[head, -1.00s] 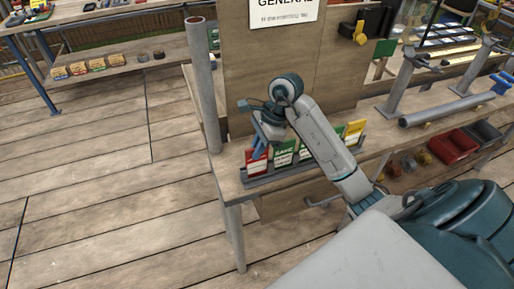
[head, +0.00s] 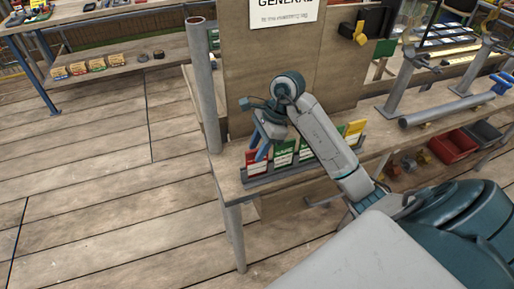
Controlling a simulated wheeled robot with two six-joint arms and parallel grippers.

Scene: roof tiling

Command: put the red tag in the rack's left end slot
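The red tag (head: 252,157) with a white lower label stands in the left end of the grey rack (head: 284,174) on the bench, seemingly seated in that end slot. My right gripper (head: 259,149) is just above and beside the tag, pointing down, with its blue fingers apart; they seem clear of the tag. The arm link hides part of the rack's middle. My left gripper is not in view.
Green tags (head: 284,151) and a yellow tag (head: 355,129) stand in the rack to the right. A grey upright pipe (head: 204,90) rises left of the rack, and a wooden board (head: 290,60) stands behind it.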

